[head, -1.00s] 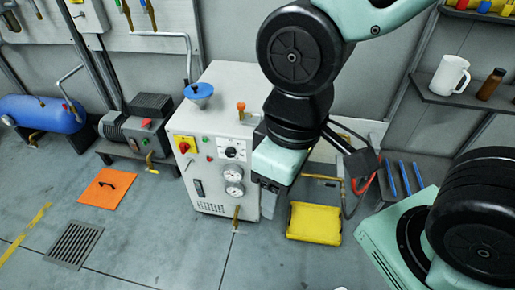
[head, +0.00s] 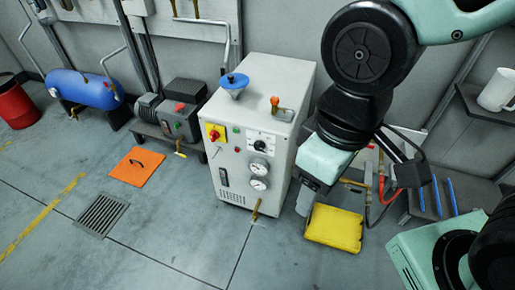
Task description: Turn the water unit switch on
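The water unit is probably the white cabinet (head: 278,135) in the middle of the head view. The switch's exact setting is too small to read. My gripper (head: 305,200) hangs just right of the cabinet, pointing down, apart from the switch. Its fingers are small and partly hidden, so I cannot tell whether they are open.
A blue funnel (head: 234,83) and an orange-handled valve (head: 276,104) are on the cabinet top. A motor unit (head: 181,110), blue tank (head: 85,88) and red drum (head: 16,103) stand left. A yellow case (head: 334,228) lies right. An orange floor plate (head: 136,166) and grate (head: 101,214) lie in front.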

